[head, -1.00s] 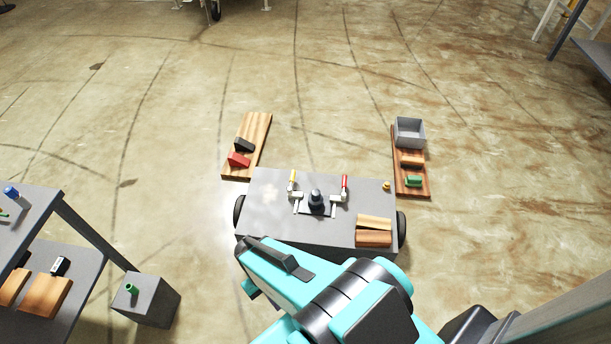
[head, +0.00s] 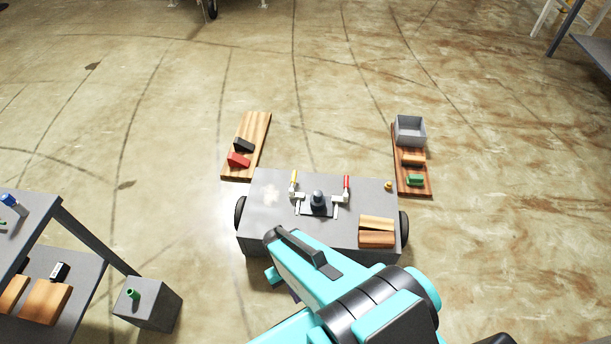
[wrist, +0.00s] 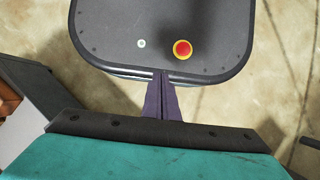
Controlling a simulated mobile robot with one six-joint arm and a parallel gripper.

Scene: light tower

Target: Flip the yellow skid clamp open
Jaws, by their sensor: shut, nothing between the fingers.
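The yellow-handled skid clamp (head: 293,181) stands on the left part of the grey skid top (head: 268,225) in the head view. Its yellow handle points up, and its pale metal arm lies towards a dark rounded piece (head: 318,199) in the middle. A red-handled clamp (head: 346,187) stands on the other side of that piece. My gripper (wrist: 163,76) is shut and empty in the wrist view, pointing away from the clamps, which do not show there. In the head view my arm covers the near edge of the skid, and the fingertips cannot be made out.
Wooden blocks (head: 377,238) and a small yellow knob (head: 388,185) are on the skid's right side. Boards with blocks lie behind, at left (head: 259,133) and right (head: 403,174); the right one bears a grey bin (head: 410,129). A grey box (head: 156,304) stands front left.

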